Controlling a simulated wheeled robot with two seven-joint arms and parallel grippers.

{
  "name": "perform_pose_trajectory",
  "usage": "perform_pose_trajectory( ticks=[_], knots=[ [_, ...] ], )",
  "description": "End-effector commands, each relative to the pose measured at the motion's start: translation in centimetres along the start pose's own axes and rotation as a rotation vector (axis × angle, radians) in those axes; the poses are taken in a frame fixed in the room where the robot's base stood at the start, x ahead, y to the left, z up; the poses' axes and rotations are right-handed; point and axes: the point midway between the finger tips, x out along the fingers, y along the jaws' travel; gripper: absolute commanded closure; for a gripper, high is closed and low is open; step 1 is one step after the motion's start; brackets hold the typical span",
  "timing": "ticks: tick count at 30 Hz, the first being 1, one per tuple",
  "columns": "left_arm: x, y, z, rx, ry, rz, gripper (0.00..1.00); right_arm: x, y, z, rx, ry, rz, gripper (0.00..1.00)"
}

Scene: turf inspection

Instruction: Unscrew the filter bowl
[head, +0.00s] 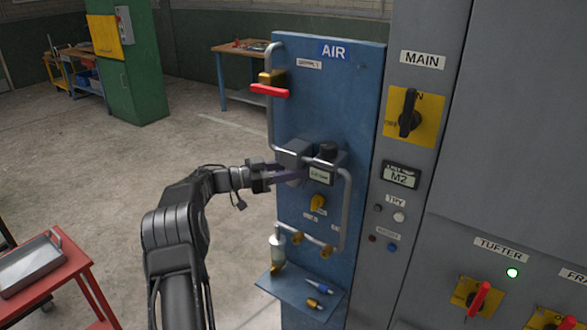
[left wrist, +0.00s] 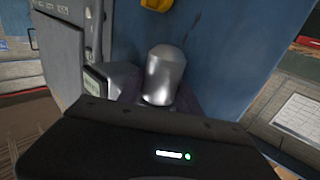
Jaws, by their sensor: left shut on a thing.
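The filter bowl (left wrist: 165,76) is a silver, round-ended cylinder in the left wrist view. In the head view it sits under the grey filter head (head: 293,153) on the blue AIR panel (head: 345,110), mostly hidden by my fingers. My left gripper (head: 287,176) reaches in from the left and is shut on the bowl. In the left wrist view the dark fingers lie around the bowl's lower part, and their tips are hidden. I cannot tell how far the bowl is threaded in. My right gripper is in neither view.
A regulator with a small display (head: 320,175) stands just right of the filter. A bent grey pipe (head: 348,205) runs around it. A blue shelf (head: 290,292) juts out lower down.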

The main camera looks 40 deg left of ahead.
Motion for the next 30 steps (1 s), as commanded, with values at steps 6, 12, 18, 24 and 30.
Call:
perform_pose_trajectory(
  ticks=[6, 12, 18, 24, 30],
  knots=[
    [0.19, 0.14, -0.03, -0.002, 0.002, 0.003, 0.51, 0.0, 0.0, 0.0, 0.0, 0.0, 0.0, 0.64],
    [0.1, 0.04, -0.02, -0.001, 0.001, -0.001, 0.35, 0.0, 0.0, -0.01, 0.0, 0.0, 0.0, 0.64],
    [0.01, -0.08, -0.05, 0.001, 0.001, -0.005, 0.34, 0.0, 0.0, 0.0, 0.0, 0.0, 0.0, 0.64],
    [-0.05, -0.15, -0.07, 0.001, 0.0, -0.008, 0.34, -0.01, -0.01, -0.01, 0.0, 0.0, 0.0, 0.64],
    [-0.07, -0.17, -0.03, 0.001, -0.001, -0.009, 0.42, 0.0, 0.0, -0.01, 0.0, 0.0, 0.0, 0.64]
  ],
)
